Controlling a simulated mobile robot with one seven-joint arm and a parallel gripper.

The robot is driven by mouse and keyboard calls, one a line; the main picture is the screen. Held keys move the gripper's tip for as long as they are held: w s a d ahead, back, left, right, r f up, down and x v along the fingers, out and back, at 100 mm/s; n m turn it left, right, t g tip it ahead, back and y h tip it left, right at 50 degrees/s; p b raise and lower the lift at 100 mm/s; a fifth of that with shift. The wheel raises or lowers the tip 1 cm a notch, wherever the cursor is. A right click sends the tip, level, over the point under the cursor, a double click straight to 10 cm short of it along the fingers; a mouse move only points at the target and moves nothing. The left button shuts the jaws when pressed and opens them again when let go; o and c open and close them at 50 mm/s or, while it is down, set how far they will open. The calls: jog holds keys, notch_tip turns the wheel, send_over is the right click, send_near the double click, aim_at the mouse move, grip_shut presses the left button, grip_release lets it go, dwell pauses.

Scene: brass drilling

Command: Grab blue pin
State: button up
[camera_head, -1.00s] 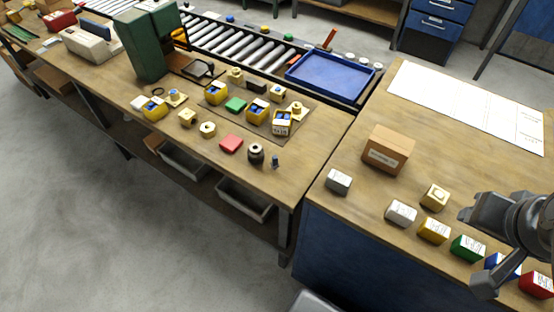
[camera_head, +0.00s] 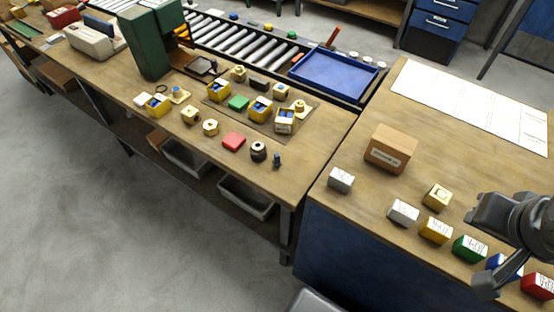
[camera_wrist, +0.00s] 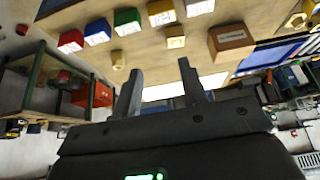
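A small dark blue upright piece, which looks like the blue pin (camera_head: 277,160), stands near the front right corner of the long wooden workbench (camera_head: 310,175) in the head view. It is just right of a dark round part with a light top (camera_head: 258,151). My gripper (camera_wrist: 160,70) is open, with two dark fingers apart and nothing between them in the wrist view. In the head view it is at the right edge, over the right-hand table (camera_head: 340,225) and far from the pin. I cannot make out the pin in the wrist view.
White, yellow (camera_head: 436,230), green (camera_head: 469,248), blue and red (camera_head: 538,285) boxes line the right table's front edge near my gripper. A cardboard box (camera_head: 390,148) stands behind. A red block (camera_head: 234,142) and several yellow parts crowd the bench left of the pin.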

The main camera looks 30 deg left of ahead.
jog(key=w+a+f+n+y, duration=0.15)
jog(key=w+a+n, duration=0.25)
jog(key=w+a, duration=0.55)
jog(key=n+g+y, duration=0.2)
jog(key=n+g, duration=0.1)
jog(key=n, duration=0.4)
send_near(277, 155)
jog(key=f, duration=0.1)
jog(key=x, duration=0.2)
jog(key=a+x, duration=0.1)
jog(key=x, duration=0.2)
jog(key=shift+f, duration=0.1)
jog(key=x, duration=0.5)
jog(key=shift+w+d, duration=0.15)
jog(key=shift+d, duration=0.2)
jog(key=shift+w+a+f, duration=0.15)
jog(key=shift+a+f, duration=0.05)
jog(key=shift+f, duration=0.45)
